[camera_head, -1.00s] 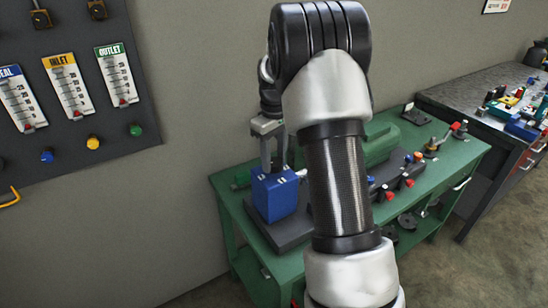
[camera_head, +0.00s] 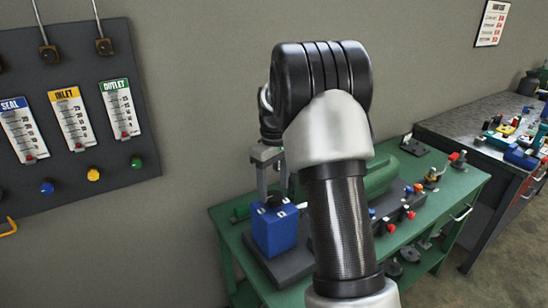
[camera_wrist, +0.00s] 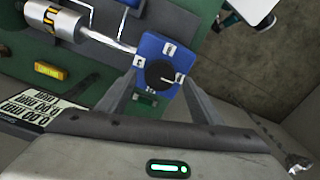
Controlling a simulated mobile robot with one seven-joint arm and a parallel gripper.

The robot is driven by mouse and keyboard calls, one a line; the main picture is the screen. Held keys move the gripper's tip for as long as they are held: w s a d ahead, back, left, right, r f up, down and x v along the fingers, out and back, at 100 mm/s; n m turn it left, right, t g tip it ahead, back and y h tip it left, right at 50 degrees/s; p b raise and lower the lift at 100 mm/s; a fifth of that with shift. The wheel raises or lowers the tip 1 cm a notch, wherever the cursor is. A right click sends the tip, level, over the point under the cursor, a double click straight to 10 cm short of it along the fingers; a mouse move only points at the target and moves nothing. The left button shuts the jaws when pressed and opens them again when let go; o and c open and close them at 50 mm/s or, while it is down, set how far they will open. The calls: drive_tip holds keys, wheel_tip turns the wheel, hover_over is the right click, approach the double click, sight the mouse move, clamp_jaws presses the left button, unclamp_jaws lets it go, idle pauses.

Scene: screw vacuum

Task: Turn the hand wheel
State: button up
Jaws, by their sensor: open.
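A blue block (camera_head: 274,231) stands on a dark base on the green bench in the head view. My gripper (camera_head: 273,192) is above the block, pointing down. In the wrist view my gripper (camera_wrist: 160,82) is open, with one finger on each side of the knob. I see no clear contact, and the exact height of the fingertips over the block cannot be told.
The green bench (camera_head: 447,190) carries a green cylinder (camera_head: 382,174) and red and blue knobs right of the block. A dark gauge panel (camera_head: 75,110) hangs on the left wall. A metal workbench (camera_head: 470,128) with small parts stands at the right.

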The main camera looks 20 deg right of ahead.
sight(274, 195)
wheel_tip(274, 195, up, 15)
drive_tip(key=p, duration=0.1)
drive_tip(key=shift+r, duration=0.2)
idle(0.3)
drive_tip(key=s+a+r+m+t+p, duration=0.1)
drive_tip(key=s+a+r, duration=0.25)
drive_tip(key=s, duration=0.35)
drive_tip(key=s+a+r+m+t, duration=0.1)
drive_tip(key=s+a+r+t, duration=0.1)
drive_tip(key=s+a+r, duration=0.3)
drive_tip(key=s+a+f+m+t, duration=0.1)
drive_tip(key=s+f, duration=0.2)
drive_tip(key=s, duration=0.6)
drive_tip(key=s+a+f+m+t+p, duration=0.1)
drive_tip(key=s+f+m, duration=0.1)
drive_tip(key=s, duration=0.6)
drive_tip(key=shift+s+a+f+t, duration=0.15)
drive_tip(key=shift+s+f+t, duration=0.2)
drive_tip(key=shift+f, duration=0.4)
